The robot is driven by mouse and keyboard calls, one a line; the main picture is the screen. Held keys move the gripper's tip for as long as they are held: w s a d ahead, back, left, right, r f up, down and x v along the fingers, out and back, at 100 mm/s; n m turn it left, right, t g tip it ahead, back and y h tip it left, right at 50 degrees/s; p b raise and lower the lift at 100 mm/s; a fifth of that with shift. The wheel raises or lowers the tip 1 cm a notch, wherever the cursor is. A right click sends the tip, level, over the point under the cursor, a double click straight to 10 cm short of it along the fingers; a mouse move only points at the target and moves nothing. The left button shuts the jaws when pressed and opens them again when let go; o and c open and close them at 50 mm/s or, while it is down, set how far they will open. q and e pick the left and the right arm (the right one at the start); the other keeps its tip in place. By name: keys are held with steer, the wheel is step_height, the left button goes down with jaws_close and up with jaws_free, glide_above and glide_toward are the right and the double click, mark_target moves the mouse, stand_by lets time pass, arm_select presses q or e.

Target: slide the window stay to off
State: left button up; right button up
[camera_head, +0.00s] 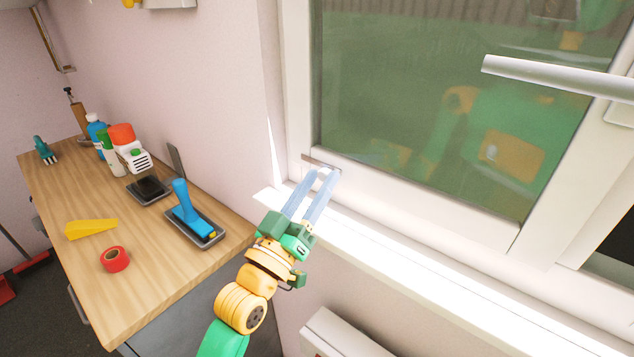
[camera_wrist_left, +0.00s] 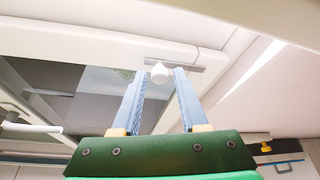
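The window stay shows in the left wrist view as a grey rail (camera_wrist_left: 184,66) with a white round knob (camera_wrist_left: 159,72), on the window frame. In the head view a thin strip of the rail (camera_head: 316,161) shows at the frame's lower left corner. My left gripper (camera_head: 322,173) is open, its two blue fingers reaching up to the stay. In the left wrist view the knob appears between the fingertips, with gaps on both sides; contact cannot be told. My right gripper is not in view.
A white window handle (camera_head: 555,76) sticks out at upper right. A sunlit sill (camera_head: 420,270) runs below the window. A wooden worktop (camera_head: 165,275) at left holds a blue-handled tool (camera_head: 182,203), red tape (camera_head: 114,259), a yellow wedge (camera_head: 90,228) and bottles. A white box (camera_head: 345,335) is below the sill.

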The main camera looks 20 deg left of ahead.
arm_select(q)
jaws_close()
stand_by(1.2)
